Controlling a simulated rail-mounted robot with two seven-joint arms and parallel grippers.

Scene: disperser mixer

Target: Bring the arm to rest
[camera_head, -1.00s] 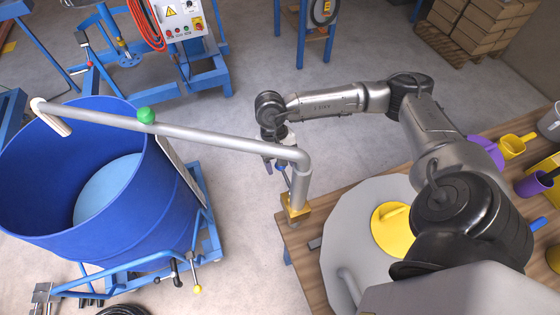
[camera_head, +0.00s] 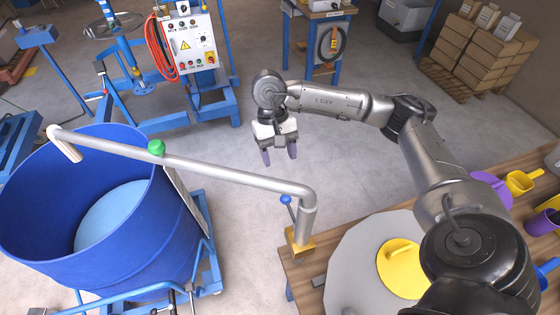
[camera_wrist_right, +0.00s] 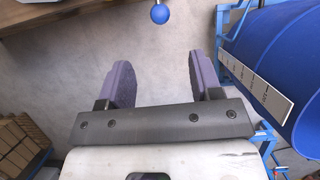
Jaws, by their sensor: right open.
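My right gripper (camera_head: 280,155) hangs over the bare floor in the head view, beyond the grey pipe and past the far edge of the wooden table. Its two purple-grey fingers are apart with nothing between them. In the right wrist view the open fingers (camera_wrist_right: 160,85) also show empty, with grey floor behind. My right arm (camera_head: 345,104) comes in from the right and bends across the top of the table. My left gripper does not show.
Floor around the gripper is clear.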

